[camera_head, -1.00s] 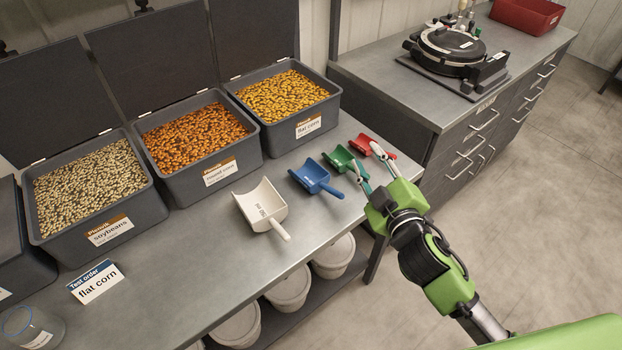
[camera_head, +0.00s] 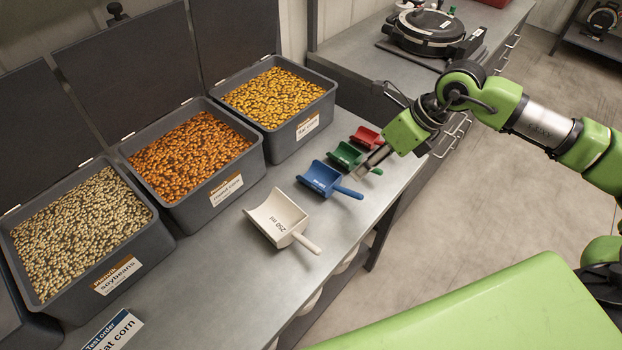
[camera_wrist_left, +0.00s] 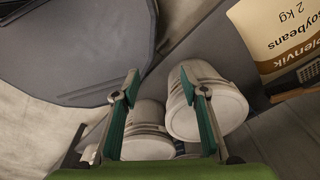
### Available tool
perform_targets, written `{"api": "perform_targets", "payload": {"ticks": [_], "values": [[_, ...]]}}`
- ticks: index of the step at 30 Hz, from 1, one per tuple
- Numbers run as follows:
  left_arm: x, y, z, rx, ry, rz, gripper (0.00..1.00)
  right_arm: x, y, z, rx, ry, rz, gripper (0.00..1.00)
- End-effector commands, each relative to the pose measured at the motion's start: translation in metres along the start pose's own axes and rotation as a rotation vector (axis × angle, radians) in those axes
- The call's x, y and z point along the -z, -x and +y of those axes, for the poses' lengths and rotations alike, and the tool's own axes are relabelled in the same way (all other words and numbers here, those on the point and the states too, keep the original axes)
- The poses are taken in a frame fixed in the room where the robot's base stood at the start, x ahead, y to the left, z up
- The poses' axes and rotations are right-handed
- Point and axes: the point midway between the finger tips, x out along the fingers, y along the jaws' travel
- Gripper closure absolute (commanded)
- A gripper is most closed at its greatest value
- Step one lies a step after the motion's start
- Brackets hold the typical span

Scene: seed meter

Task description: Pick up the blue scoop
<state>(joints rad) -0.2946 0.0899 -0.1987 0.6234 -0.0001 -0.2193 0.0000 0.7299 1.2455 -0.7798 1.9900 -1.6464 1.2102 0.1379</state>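The blue scoop (camera_head: 320,178) lies on the metal bench, its handle pointing right and toward me. It sits between the larger white scoop (camera_head: 276,215) and the smaller green scoop (camera_head: 345,155). A red scoop (camera_head: 366,136) lies beyond the green one. My right gripper (camera_head: 367,164) is over the bench edge, beside the green scoop's handle and up and right of the blue handle's end, apart from the blue scoop. Its fingers show nearly edge-on, so their opening is unclear. My left gripper (camera_wrist_left: 158,84) is open and empty in the left wrist view.
Open bins of soybeans (camera_head: 86,230), orange corn (camera_head: 190,150) and yellow flat corn (camera_head: 276,98) stand behind the scoops. An order card (camera_head: 114,331) stands at the near left. White buckets (camera_wrist_left: 206,110) sit below. A cabinet with a black round device (camera_head: 430,34) is beyond.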

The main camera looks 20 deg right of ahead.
Motion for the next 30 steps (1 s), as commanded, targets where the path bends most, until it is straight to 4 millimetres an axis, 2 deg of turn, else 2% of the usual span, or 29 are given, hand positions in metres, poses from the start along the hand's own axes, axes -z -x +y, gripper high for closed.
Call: {"api": "perform_targets", "payload": {"ticks": [4,9,15,20,23,30], "values": [[-0.005,0.006,0.010,-0.012,0.004,-0.009,0.60,0.005,-0.009,-0.009,0.027,-0.002,0.025,0.70],[-0.007,0.017,0.017,-0.020,0.004,-0.013,0.60,0.005,-0.043,-0.009,0.024,-0.003,0.024,0.70],[-0.006,0.023,0.016,-0.019,0.003,-0.013,0.60,0.006,-0.074,-0.011,0.025,-0.002,0.022,0.70],[-0.005,0.026,0.012,-0.014,0.002,-0.011,0.60,0.007,-0.084,-0.011,0.026,-0.001,0.022,0.70],[-0.003,0.034,0.009,-0.011,0.001,-0.010,0.60,0.007,-0.091,-0.012,0.024,-0.002,0.023,0.70],[0.000,0.050,0.008,-0.010,0.003,-0.007,0.60,0.008,-0.124,-0.017,0.023,-0.002,0.022,0.70]]}}
